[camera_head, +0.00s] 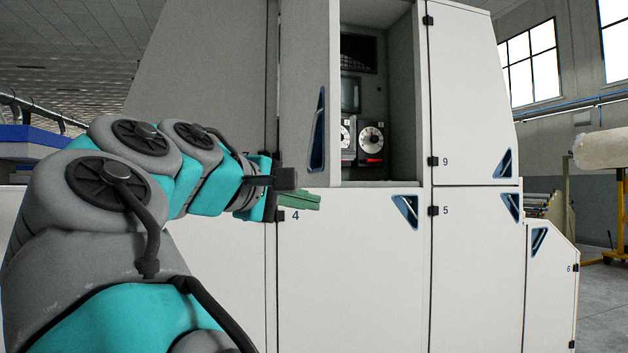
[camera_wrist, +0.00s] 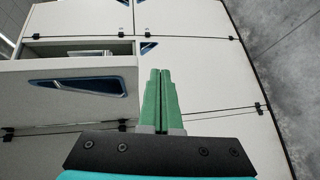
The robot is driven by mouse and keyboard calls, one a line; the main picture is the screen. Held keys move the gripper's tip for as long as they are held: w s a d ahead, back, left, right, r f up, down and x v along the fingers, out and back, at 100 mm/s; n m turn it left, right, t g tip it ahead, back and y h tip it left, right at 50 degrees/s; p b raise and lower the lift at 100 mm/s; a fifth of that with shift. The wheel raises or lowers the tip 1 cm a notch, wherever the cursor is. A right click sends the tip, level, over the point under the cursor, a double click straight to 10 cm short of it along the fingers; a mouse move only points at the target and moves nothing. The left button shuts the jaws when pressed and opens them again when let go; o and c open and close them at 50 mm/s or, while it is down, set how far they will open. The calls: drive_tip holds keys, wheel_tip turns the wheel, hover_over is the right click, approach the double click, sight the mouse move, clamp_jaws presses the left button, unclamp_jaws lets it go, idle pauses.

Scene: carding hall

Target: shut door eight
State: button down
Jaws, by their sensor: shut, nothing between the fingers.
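A pale upper door (camera_head: 305,90) of the machine stands ajar, above the door marked 4 (camera_head: 350,270). It has a blue triangular handle recess (camera_head: 317,130) near its free edge; no number on it is readable, so I cannot confirm it is door eight. To its right the compartment (camera_head: 400,110) is exposed, with dials inside. In the wrist view the ajar door (camera_wrist: 50,105) is at the left, with its handle recess (camera_wrist: 90,86). My gripper (camera_head: 318,200) has green fingers, shut and empty, just below the ajar door's lower edge. The fingers also show in the wrist view (camera_wrist: 159,75).
Door 9 (camera_head: 470,90), door 5 (camera_head: 475,270) and low door 6 (camera_head: 550,290) look closed. Open floor (camera_head: 605,310) lies at the right, with a yellow stand (camera_head: 605,190) holding a pale roll (camera_head: 600,150).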

drive_tip(key=s+a+r+n+t, duration=0.2)
drive_tip(key=a+r+t, duration=0.1)
drive_tip(key=a, duration=0.6)
approach(322, 179)
drive_tip(key=w, duration=0.5)
drive_tip(key=shift+w+d+y+b, duration=0.1)
drive_tip(key=shift+d+y+b, duration=0.2)
drive_tip(key=shift+d+b, duration=1.2)
drive_tip(key=shift+d+r, duration=0.1)
